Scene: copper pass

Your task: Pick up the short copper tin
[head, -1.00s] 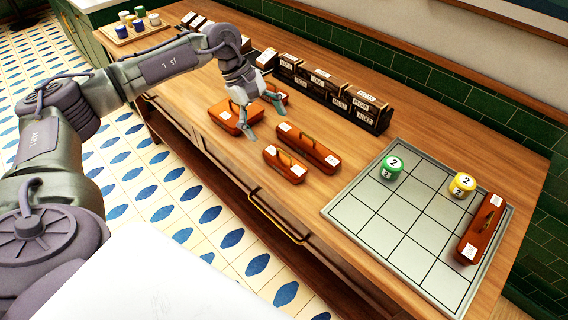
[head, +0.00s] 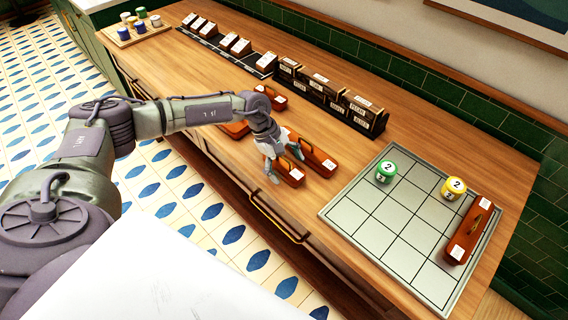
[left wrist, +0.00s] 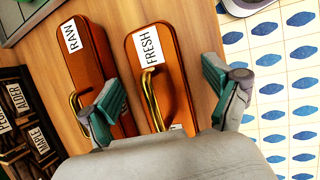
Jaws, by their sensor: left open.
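A short copper tin (head: 293,178) with a brass handle and white labels lies on the wooden counter near its front edge. In the left wrist view this tin (left wrist: 158,75) has a label reading FRESH. A longer copper tin (head: 321,162) lies beside it, reading RAW in the left wrist view (left wrist: 92,62). My left gripper (head: 275,169) is open at the short tin. In the left wrist view its fingers (left wrist: 160,98) are spread to either side of the short tin, one near the gap to the long tin; contact cannot be told. My right gripper is out of view.
A wide copper tin (head: 234,130) lies partly behind my arm, with a small copper tin (head: 272,98) beyond. Dark labelled boxes (head: 328,92) line the back. A gridded board (head: 403,229) at right holds a green jar (head: 386,172), a yellow jar (head: 453,188) and a copper tin (head: 468,235).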

